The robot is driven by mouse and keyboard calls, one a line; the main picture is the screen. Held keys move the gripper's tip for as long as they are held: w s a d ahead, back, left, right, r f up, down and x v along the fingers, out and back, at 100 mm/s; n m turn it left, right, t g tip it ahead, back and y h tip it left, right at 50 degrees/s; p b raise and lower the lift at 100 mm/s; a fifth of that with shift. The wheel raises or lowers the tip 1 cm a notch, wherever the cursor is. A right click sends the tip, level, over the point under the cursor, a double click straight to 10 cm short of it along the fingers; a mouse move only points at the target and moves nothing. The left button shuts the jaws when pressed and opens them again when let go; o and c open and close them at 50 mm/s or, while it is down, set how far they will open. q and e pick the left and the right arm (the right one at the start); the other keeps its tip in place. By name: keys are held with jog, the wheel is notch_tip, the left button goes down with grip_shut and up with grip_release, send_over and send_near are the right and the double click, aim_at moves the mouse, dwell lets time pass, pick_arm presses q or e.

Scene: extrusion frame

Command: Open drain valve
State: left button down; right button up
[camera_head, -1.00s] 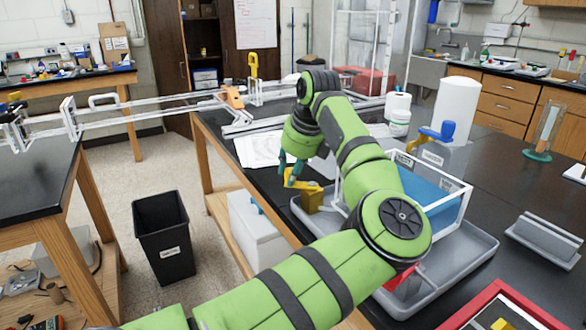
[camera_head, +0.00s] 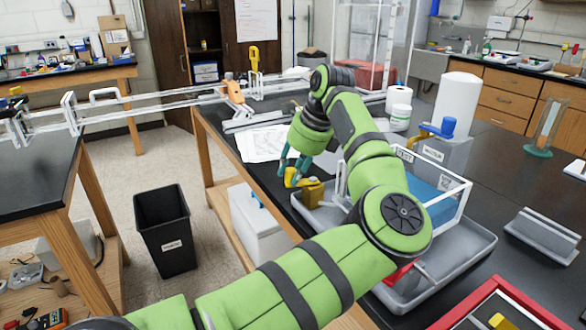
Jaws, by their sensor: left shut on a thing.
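The drain valve is a brass-coloured body (camera_head: 312,193) with a yellow lever handle (camera_head: 293,178), at the left end of a clear tank (camera_head: 462,192) holding blue liquid. My left gripper (camera_head: 291,169), with teal fingers, reaches down from above and is shut on the yellow handle. The fingers hide part of the handle. My green left arm hides part of the tank and its link to the valve. My right gripper is not in view.
The tank stands in a grey tray (camera_head: 478,246) on the black bench. A blue-handled device (camera_head: 440,140) and a white cylinder (camera_head: 457,103) stand behind. A black bin (camera_head: 163,215) is on the floor. A red-edged tray (camera_head: 478,303) is at front right.

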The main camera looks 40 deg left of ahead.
pick_arm(q)
jog(key=shift+r, duration=0.15)
jog(key=c, duration=1)
grip_release()
jog(key=s+v, duration=0.1)
jog(key=v, duration=1.1)
jog(key=shift+w, duration=0.45)
